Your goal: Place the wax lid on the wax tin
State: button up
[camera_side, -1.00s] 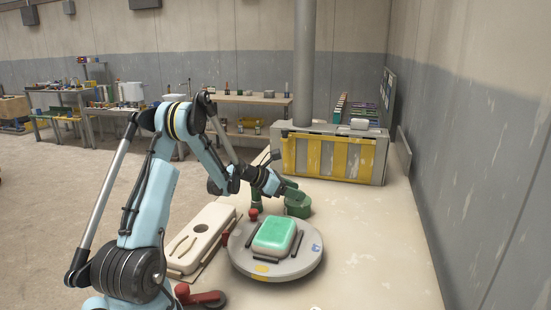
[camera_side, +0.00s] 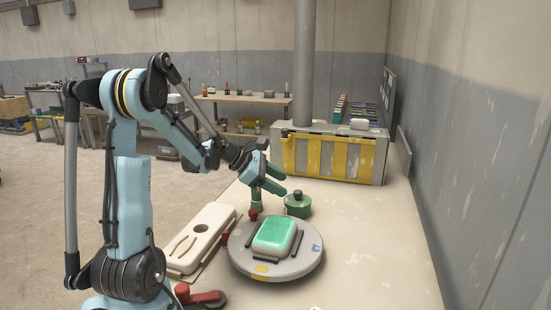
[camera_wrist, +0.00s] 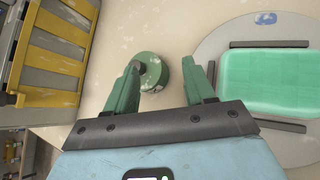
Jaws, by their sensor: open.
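A round green tin (camera_side: 298,207) stands on the pale bench behind the turntable, with a green knobbed lid (camera_side: 297,194) on top. The lid looks level on the tin, though the seam is too small to judge fully. The wrist view shows the round green piece (camera_wrist: 158,80) with its knob, seen from above between my fingers. My gripper (camera_side: 284,183) is open and empty, above and to the left of the lid in the side view, apart from it. Its two green fingers also show in the wrist view (camera_wrist: 163,64), spread on either side of the round piece.
A grey turntable (camera_side: 245,262) carries a white block with a green top (camera_side: 276,234) between dark bars. A cream tray (camera_side: 205,235) lies to its left, with red knobs nearby. A grey case with yellow bars (camera_side: 330,155) stands behind. The bench's right side is clear.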

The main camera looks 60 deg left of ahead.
jog(key=d+m, duration=0.2)
jog(key=d, duration=0.1)
jog(key=d+m+g, duration=0.1)
jog(key=d+m, duration=0.1)
jog(key=d+r+m, duration=0.1)
jog(key=d+m, duration=0.1)
jog(key=d, duration=0.1)
jog(key=shift+w+d+m+g, duration=0.1)
jog(key=shift+d+m+g, duration=0.2)
jog(key=shift+g, duration=0.1)
jog(key=s+d+m+y, duration=0.1)
jog(key=s+d+m, duration=0.2)
jog(key=d+m, duration=0.2)
jog(key=s+d+m+y, duration=0.1)
jog(key=s+d+m, duration=0.1)
jog(key=d+m, duration=0.3)
jog(key=s+d+m+g+y, duration=0.1)
jog(key=s+d+m, duration=0.2)
jog(key=m, duration=0.9)
jog(key=d, duration=0.3)
jog(key=shift+s+r, duration=0.15)
jog(key=shift+s, duration=0.2)
